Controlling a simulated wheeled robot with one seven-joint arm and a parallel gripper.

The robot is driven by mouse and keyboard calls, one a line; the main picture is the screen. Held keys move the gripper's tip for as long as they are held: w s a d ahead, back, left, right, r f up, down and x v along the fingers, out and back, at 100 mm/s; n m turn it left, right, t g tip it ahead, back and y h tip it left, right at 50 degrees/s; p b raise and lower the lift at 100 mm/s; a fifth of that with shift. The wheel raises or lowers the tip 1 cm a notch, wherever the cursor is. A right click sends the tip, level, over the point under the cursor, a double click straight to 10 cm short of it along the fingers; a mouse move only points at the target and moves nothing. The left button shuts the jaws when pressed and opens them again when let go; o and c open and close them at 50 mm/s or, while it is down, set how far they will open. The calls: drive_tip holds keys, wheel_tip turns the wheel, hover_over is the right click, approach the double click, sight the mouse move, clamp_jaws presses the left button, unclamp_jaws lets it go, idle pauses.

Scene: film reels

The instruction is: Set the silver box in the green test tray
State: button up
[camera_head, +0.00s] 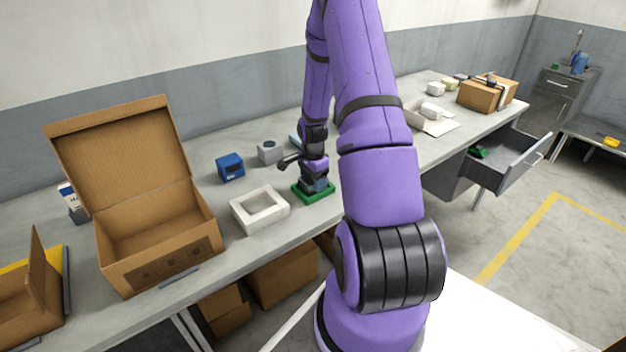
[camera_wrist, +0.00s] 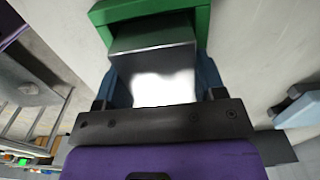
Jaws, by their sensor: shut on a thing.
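The silver box (camera_wrist: 155,68) is between the blue fingers of my gripper (camera_wrist: 158,88), which is shut on it. In the head view my gripper (camera_head: 315,184) points down over the green test tray (camera_head: 328,197) on the workbench, and its fingers hide most of the box. The tray's green rim (camera_wrist: 202,18) shows around the far end of the box in the wrist view. The box's far end is at or within the rim; I cannot tell whether it touches the tray's floor.
A white square tray (camera_head: 247,214) stands left of the green tray. A blue box (camera_head: 230,167) and a grey box (camera_head: 268,152) stand behind. An open cardboard box (camera_head: 160,258) is at left. An open drawer (camera_head: 510,165) juts out at right.

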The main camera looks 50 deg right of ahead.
drive_tip(key=shift+f, duration=0.15)
drive_tip(key=o, duration=1)
drive_tip(key=shift+c, duration=0.2)
